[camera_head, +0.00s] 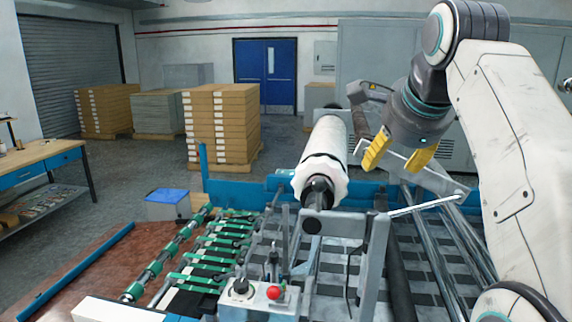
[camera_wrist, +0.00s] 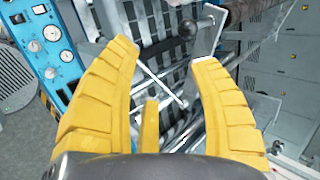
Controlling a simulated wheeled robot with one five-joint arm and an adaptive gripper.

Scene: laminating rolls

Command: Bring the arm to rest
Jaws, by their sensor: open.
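My gripper (camera_head: 399,158) has yellow fingers and hangs in the air at the upper right, over the machine. Its fingers are spread apart with nothing between them. In the wrist view the open gripper (camera_wrist: 168,85) shows the machine's bars beyond the fingers. My white arm comes in from the right side of the head view and bends down to the gripper. A white laminating roll (camera_head: 328,150) lies on the machine to the left of my gripper, apart from it.
The laminating machine has green rollers (camera_head: 212,258), metal bars and a control box (camera_head: 262,292) with a red button. A blue gauge panel (camera_wrist: 50,45) shows in the wrist view. Stacked cartons (camera_head: 222,125), a workbench (camera_head: 40,160) and a blue door (camera_head: 264,75) stand farther off.

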